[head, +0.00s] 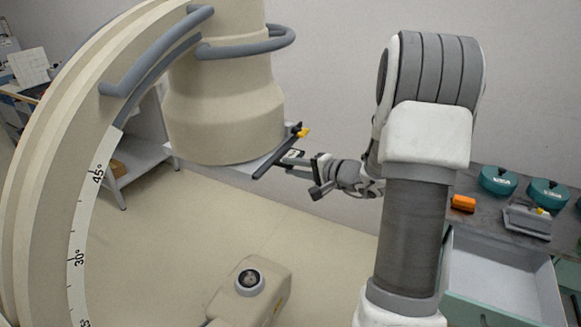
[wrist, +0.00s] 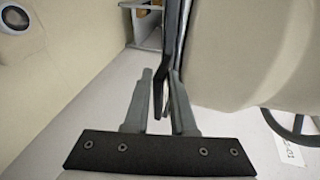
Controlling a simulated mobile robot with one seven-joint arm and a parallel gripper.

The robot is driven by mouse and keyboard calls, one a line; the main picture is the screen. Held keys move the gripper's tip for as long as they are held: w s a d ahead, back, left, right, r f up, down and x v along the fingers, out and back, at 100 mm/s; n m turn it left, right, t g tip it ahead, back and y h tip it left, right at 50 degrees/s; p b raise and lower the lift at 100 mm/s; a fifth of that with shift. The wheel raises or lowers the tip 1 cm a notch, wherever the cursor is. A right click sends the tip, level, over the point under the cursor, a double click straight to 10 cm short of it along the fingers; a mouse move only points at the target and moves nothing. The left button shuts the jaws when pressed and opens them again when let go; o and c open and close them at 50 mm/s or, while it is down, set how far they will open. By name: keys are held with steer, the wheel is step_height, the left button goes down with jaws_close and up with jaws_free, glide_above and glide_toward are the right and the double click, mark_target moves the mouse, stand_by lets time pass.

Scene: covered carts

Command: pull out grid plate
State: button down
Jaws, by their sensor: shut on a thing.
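The grid plate (head: 256,164) is a thin, pale sheet at the underside of the beige cylindrical head of the C-shaped machine. A dark bar (head: 272,162) with a yellow piece at its far end runs along the plate's right edge. My gripper (head: 288,160) reaches in from the right and is shut on the grid plate at this edge. In the wrist view, my two grey fingers (wrist: 160,76) stand on either side of a dark, thin edge of the plate (wrist: 160,98). Most of the plate is hidden under the head.
The C-shaped machine's curved arm (head: 82,190) with degree marks fills the left. Its lower beige unit (head: 250,290) stands below on the floor side. At right, a counter (head: 485,210) bears teal round containers and an orange block (head: 463,203), above an open drawer (head: 500,275).

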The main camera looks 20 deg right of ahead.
steer(key=shift+s+d+f+b, duration=0.1)
steer(key=shift+s+d+b, duration=0.3)
steer(key=shift+s+d, duration=0.5)
steer(key=shift+s+d+b, duration=0.4)
steer(key=shift+s+d, duration=0.3)
steer(key=shift+s, duration=0.4)
steer(key=shift+s+d, duration=0.2)
steer(key=shift+s, duration=0.1)
steer(key=shift+s+d+b, duration=0.35)
steer(key=shift+s+d, duration=0.15)
steer(key=shift+s, duration=0.05)
steer(key=shift+s+d, duration=0.2)
steer(key=shift+s, duration=0.1)
steer(key=s+d+b, duration=0.4)
steer(key=s+d, duration=0.5)
steer(key=s, duration=0.3)
steer(key=shift+d+b, duration=0.25)
steer(key=shift+b, duration=0.1)
stand_by(3.2)
